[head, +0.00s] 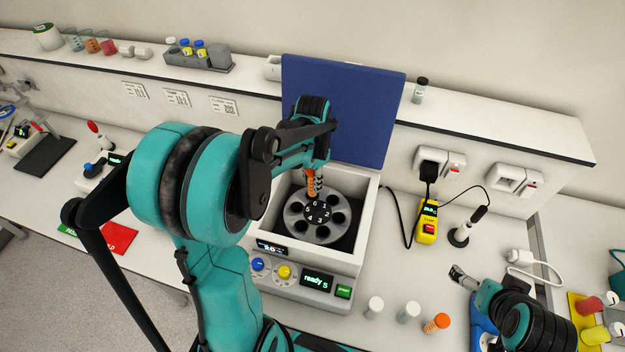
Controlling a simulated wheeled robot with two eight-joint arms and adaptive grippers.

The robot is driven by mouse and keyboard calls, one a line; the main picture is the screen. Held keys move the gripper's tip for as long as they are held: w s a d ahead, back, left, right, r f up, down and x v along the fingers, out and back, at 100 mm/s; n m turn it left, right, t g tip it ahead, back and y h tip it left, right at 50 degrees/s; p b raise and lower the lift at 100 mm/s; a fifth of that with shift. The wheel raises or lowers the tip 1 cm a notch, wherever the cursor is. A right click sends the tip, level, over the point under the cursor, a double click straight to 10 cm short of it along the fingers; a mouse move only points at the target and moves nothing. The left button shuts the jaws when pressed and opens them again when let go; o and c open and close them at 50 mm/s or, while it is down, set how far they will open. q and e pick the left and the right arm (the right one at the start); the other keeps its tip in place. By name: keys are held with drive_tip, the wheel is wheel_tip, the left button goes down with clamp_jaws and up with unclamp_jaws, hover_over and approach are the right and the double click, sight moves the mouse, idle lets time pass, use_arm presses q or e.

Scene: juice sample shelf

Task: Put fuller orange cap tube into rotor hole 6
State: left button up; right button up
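The centrifuge rotor (296,222) is a grey disc with several dark holes and a numbered black hub, inside an open white centrifuge (362,222). My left gripper (313,185) reaches down over the rotor's far edge, near the number 6. It appears shut on an orange-capped tube (310,178); the fingers hide most of it. I cannot tell whether the tube's lower end is inside hole 6. Another orange-capped tube (437,323) stands on the bench at the front right. My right gripper (459,277) is apart from it, up and to the right; its opening is unclear.
The blue lid (345,100) stands open behind the rotor. Two white-capped tubes (375,306) (408,312) stand right of the control panel, whose display (317,282) reads "ready". A yellow meter (427,222) with a cable lies to the right. A grey tube rack (205,62) is on the shelf.

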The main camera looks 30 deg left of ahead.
use_arm(q)
drive_tip(key=o, duration=0.5)
wheel_tip(320, 180, up, 12)
idle(0.3)
